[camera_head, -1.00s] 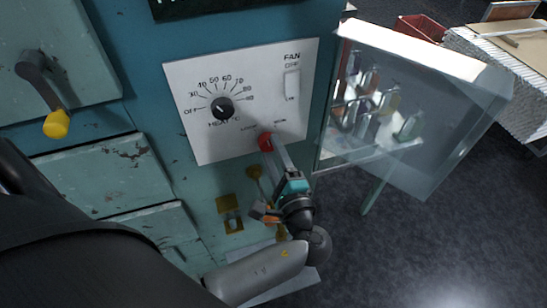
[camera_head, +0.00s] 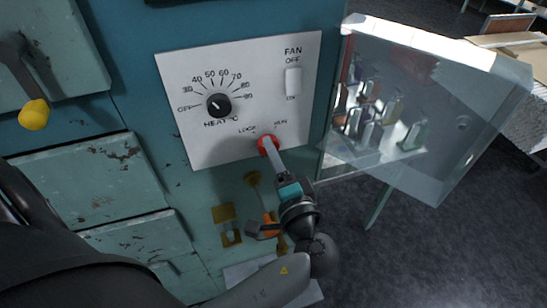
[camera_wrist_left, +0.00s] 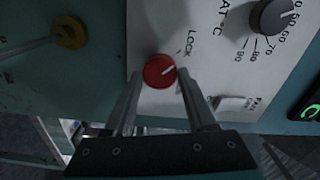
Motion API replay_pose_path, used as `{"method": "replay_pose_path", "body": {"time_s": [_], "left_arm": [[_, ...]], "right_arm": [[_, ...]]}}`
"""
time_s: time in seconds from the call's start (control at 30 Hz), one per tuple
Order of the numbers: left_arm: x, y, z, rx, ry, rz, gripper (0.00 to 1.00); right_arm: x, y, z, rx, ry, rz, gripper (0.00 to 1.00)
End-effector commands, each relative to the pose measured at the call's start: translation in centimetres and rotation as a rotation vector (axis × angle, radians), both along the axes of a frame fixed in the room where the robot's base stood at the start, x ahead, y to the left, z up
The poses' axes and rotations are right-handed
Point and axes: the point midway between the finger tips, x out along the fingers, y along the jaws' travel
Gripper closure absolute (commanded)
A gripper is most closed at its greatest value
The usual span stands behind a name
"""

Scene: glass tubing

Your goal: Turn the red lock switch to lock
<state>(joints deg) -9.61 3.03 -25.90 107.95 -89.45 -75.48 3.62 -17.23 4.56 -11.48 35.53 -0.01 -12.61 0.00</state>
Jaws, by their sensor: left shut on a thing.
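The red lock switch (camera_head: 268,145) is a round knob at the lower right of a white control panel (camera_head: 219,143), under the labels LOCK and RUN. In the left wrist view the red knob (camera_wrist_left: 159,71) has a pale line pointing right and slightly up, below the LOCK label. Its exact setting is hard to tell. My left gripper (camera_head: 272,150) reaches up from below and is shut on the knob. In the wrist view its fingers (camera_wrist_left: 160,92) lie on either side of it. The RUN label is not readable there. My right gripper is not in view.
A black heat dial (camera_head: 218,105) and a white fan switch (camera_head: 293,82) sit above on the panel. A yellow-tipped lever (camera_head: 34,114) is at left. Dark floor lies open at lower right.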

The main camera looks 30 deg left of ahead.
Motion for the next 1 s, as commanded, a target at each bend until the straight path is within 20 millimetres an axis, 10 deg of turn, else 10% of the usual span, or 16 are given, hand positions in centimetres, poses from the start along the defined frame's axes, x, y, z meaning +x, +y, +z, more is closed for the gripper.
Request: {"method": "replay_pose_path", "body": {"time_s": [0.33,0.37,0.6,1.0], "left_arm": [[0.01,0.08,0.11,-0.004,-0.007,0.002,0.99],[0.02,0.08,0.12,-0.005,-0.008,0.002,0.41],[0.02,0.04,0.06,-0.003,-0.005,0.001,0.14],[0.24,0.16,0.01,-0.002,-0.003,-0.001,0.14]], "right_arm": [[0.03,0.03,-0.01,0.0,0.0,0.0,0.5],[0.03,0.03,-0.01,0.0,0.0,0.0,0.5],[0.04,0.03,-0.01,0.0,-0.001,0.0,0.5],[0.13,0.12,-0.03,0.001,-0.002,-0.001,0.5]]}}
